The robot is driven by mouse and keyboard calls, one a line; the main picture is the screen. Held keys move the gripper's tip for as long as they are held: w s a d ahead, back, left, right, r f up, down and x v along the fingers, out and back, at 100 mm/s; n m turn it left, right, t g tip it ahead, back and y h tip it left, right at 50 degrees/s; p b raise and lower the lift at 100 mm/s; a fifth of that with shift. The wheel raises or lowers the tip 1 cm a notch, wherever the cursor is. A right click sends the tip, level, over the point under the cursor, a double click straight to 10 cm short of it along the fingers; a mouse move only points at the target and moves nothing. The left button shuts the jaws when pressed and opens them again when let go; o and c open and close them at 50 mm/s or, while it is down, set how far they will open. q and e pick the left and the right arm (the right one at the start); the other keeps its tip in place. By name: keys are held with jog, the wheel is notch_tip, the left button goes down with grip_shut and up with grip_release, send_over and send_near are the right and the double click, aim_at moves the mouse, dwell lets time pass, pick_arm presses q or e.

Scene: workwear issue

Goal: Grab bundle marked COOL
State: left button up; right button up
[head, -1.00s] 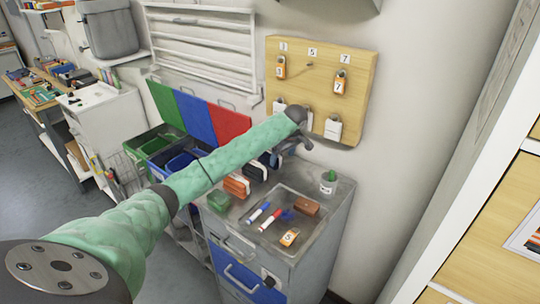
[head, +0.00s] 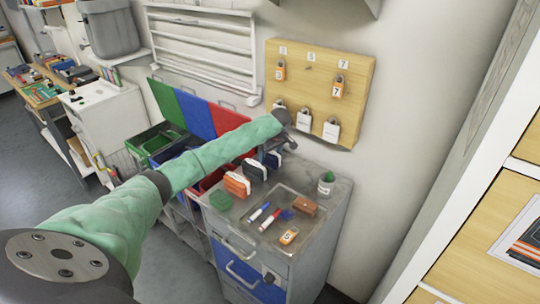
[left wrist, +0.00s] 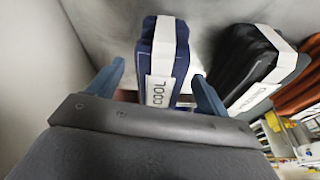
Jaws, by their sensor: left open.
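The bundle marked COOL (left wrist: 163,58) is navy blue with a white band and a white tag, and it stands on a grey surface. In the left wrist view it stands between the two blue fingers of my left gripper (left wrist: 158,72), which are open and apart from its sides. In the head view my left gripper (head: 275,150) reaches down at the back of the grey cabinet top, and its wrist partly hides the COOL bundle. My right gripper is not in view.
A black bundle (left wrist: 248,70) with a white band stands close beside the COOL bundle, then an orange one (head: 237,184). A tray (head: 268,238) with markers lies in front. A wooden lock board (head: 355,75) hangs on the wall behind, and a small cup (head: 326,183) stands right.

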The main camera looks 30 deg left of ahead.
pick_arm(q)
jog(key=shift+f, duration=0.1)
jog(key=c, duration=1.2)
jog(key=shift+d, duration=0.1)
